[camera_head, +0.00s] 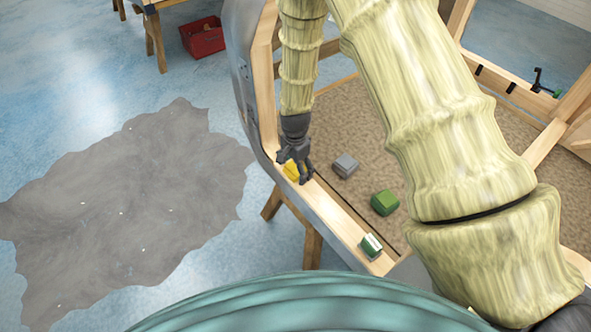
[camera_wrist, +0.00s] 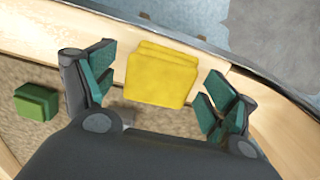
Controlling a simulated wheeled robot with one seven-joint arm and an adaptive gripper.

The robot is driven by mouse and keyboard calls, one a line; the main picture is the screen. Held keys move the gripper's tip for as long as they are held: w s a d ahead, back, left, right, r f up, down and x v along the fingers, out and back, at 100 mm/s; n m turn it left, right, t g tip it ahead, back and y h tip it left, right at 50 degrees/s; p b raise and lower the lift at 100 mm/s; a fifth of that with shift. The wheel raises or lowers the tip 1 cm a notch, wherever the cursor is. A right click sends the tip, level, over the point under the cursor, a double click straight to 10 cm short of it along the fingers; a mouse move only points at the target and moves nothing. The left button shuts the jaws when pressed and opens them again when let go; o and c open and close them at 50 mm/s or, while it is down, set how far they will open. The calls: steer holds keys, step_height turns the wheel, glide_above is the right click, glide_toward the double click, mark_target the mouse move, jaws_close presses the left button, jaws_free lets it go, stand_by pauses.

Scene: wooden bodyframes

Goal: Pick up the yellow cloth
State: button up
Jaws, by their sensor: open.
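The yellow cloth (camera_wrist: 160,76) is a folded, block-like piece lying on the wooden rail of the bodyframe. In the head view the cloth (camera_head: 292,170) is partly hidden by my gripper (camera_head: 296,172). In the wrist view my gripper (camera_wrist: 158,92) is open, with one finger on each side of the cloth. Gaps show between the cloth and both fingers, so nothing is held.
A grey block (camera_head: 345,165) and a green block (camera_head: 385,202) sit on the brown carpeted floor inside the frame. A green-and-white item (camera_head: 371,246) stands on the wooden rail (camera_head: 335,215). A red crate (camera_head: 203,37) is far left on the floor.

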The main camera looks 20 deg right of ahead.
mark_target(293, 170)
steer(key=shift+w+f, duration=0.1)
steer(key=c, duration=1)
steer(key=shift+r+b, duration=0.4)
steer(key=shift+r, duration=0.25)
steer(key=shift+s+a+r+b, duration=0.2)
steer(key=shift+r+b, duration=0.15)
steer(key=shift+r, duration=0.2)
steer(key=shift+s+a+r+b, duration=0.2)
steer(key=shift+r+b, duration=0.15)
steer(key=shift+r, duration=0.15)
steer(key=s+a+b, duration=0.1)
steer(key=s+a, duration=0.2)
steer(key=s+a+r+b, duration=0.1)
steer(key=s+a, duration=0.3)
steer(key=s+a+b, duration=0.1)
steer(key=s+a, duration=0.2)
steer(key=shift+s+a+r, duration=0.15)
steer(key=shift+s+r, duration=0.2)
steer(key=shift+s, duration=0.05)
